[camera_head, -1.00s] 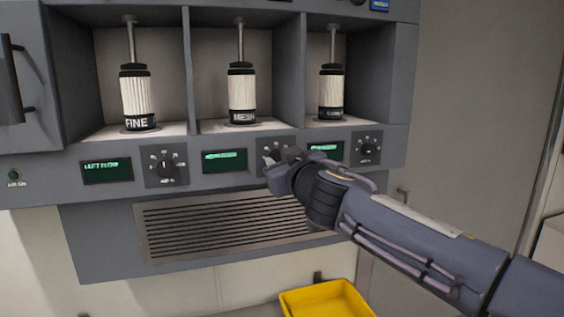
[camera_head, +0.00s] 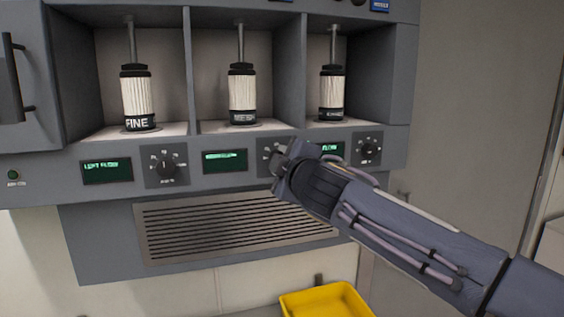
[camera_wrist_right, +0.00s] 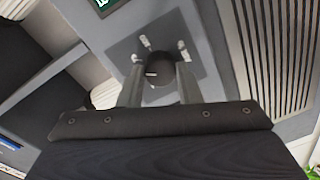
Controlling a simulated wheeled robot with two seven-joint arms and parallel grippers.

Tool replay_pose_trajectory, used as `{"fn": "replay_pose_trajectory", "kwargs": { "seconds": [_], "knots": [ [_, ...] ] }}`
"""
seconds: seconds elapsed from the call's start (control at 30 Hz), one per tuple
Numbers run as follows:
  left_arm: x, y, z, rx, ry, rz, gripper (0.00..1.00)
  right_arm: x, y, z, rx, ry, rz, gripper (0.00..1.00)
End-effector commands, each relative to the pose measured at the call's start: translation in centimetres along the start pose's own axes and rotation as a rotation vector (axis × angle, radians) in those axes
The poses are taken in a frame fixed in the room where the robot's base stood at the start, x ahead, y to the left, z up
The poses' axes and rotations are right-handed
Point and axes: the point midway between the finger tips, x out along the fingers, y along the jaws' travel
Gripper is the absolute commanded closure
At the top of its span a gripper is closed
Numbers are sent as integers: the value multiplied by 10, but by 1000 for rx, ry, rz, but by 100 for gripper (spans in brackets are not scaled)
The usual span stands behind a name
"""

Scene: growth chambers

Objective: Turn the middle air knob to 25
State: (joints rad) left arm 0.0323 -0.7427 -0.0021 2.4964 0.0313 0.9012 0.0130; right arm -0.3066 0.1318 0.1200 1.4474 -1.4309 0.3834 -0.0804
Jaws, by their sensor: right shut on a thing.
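The middle air knob (camera_wrist_right: 158,72) is a round black knob with a small white mark, on a dark square plate (camera_wrist_right: 127,48) with white scale marks. In the right wrist view my right gripper (camera_wrist_right: 160,84) has one finger on each side of the knob and is shut on it. In the head view my right gripper (camera_head: 290,160) covers the knob, and only part of its plate (camera_head: 266,150) shows. The middle display (camera_head: 225,160) to its left is lit green, its text too blurred to read. My left gripper is not in view.
The left knob (camera_head: 166,167) and right knob (camera_head: 369,149) sit on the same panel. Filter cartridges (camera_head: 242,92) stand in the bays above. A vent grille (camera_head: 230,228) lies below, and a yellow bin (camera_head: 325,302) stands lower down.

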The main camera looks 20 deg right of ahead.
Motion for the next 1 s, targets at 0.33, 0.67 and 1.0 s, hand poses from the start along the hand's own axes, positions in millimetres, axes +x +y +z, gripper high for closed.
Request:
{"fn": "replay_pose_trajectory", "kwargs": {
  "seconds": [0.33, 0.67, 1.0],
  "knots": [
    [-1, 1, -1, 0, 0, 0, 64, 0, -2, -1, -332, -17, -6, 91],
    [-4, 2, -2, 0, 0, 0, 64, 0, -2, -2, -644, -33, -10, 91],
    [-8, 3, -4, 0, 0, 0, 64, 0, -3, -1, -965, -52, -14, 91]
  ]
}}
